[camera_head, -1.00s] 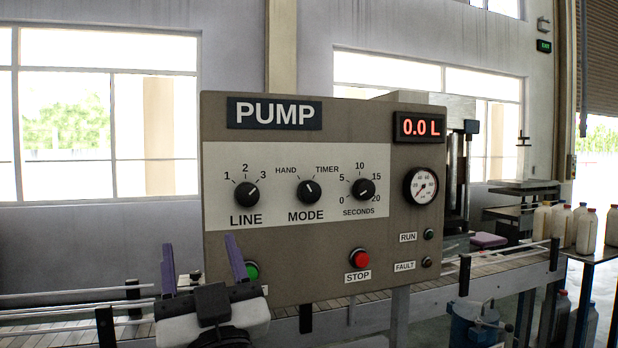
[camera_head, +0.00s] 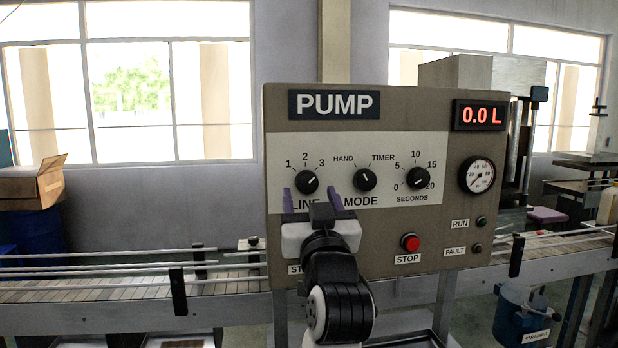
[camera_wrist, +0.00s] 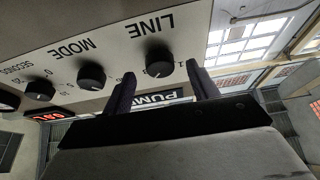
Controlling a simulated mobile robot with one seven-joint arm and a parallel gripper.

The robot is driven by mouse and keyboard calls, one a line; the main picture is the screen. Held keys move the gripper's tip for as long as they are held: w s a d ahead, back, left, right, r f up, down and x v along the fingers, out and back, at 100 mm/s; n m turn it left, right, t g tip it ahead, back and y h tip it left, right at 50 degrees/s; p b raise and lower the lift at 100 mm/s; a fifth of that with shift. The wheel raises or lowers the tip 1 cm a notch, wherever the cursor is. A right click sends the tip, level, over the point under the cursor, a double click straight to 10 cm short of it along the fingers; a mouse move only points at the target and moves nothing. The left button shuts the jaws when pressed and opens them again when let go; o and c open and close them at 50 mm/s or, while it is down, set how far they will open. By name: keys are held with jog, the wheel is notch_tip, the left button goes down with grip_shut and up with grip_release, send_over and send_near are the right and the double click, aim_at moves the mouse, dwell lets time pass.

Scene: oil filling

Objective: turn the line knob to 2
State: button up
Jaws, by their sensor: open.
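The black LINE knob (camera_head: 307,181) is at the left of the pump panel (camera_head: 350,235), under the marks 1, 2 and 3. Its white pointer line aims up and right, toward 3. My gripper (camera_head: 312,199) is open, its two purple fingers just below the knob in the head view, partly covering the LINE label. In the wrist view the LINE knob (camera_wrist: 158,61) appears between and beyond the open fingertips (camera_wrist: 163,82). Nothing is between the fingers, and no contact shows; the exact gap to the panel cannot be told.
The MODE knob (camera_head: 365,180) is close to the right, with the SECONDS knob (camera_head: 416,179) beyond it. The red STOP button (camera_head: 410,242) is lower right. An open cardboard box (camera_head: 32,183) stands far left.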

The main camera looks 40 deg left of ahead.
aim_at(308, 187)
jog(key=shift+p+x, duration=0.4)
jog(key=shift+x, duration=1.15)
jog(key=c, duration=1)
